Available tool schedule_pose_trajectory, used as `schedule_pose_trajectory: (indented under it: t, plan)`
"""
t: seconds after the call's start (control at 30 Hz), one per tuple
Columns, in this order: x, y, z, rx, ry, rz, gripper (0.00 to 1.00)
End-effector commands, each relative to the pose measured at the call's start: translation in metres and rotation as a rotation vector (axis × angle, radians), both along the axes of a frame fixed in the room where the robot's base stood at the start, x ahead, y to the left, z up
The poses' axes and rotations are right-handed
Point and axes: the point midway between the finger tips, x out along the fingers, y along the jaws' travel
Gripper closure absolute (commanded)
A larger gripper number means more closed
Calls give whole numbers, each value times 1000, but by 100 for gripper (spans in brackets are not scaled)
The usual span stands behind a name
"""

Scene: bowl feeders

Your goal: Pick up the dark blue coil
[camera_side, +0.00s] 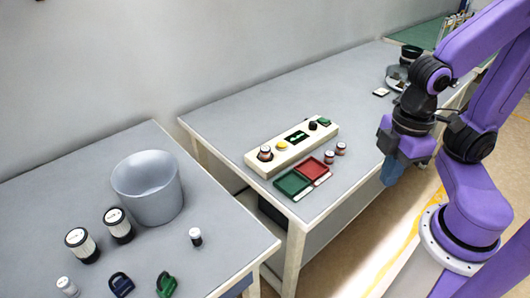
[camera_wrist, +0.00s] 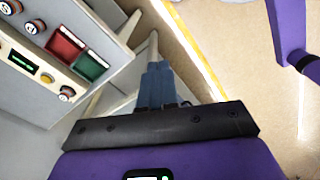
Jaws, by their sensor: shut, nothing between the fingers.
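The dark blue coil (camera_side: 121,284) lies on the left table near the front edge in the side view. It is a small piece with a raised loop, just left of a similar green piece (camera_side: 166,285). The coil does not show in the wrist view. My gripper (camera_side: 389,175) hangs beside the front edge of the right table, far to the right of the coil. Its blue fingers also show in the wrist view (camera_wrist: 158,72), pressed together and empty, with the floor and a table leg beyond them.
On the left table stand a grey bucket (camera_side: 148,195), two black-and-white jars (camera_side: 82,245) and small bottles (camera_side: 195,237). A gap separates the tables. The right table holds a cream control box (camera_side: 291,147), a green tray (camera_side: 292,184) and a red tray (camera_side: 313,168).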

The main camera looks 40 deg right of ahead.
Motion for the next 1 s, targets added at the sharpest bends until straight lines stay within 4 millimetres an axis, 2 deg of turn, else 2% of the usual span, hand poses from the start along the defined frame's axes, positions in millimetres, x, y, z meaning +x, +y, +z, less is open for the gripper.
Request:
schedule_pose_trajectory:
  t: [0.1,0.13,0.3,0.33,0.6,0.7,0.77,0.87,1.0]
  plan:
    - [0,0,0,0,0,0,100]
    - [0,0,0,0,0,0,97]
    - [0,0,0,0,0,0,41]
    - [0,0,0,0,0,0,34]
    - [0,0,0,1,0,-1,34]
    - [3,9,-2,21,10,-18,34]
    - [8,21,-4,52,21,-43,34]
    - [21,53,-11,131,44,-114,34]
    - [52,106,-20,267,59,-270,34]
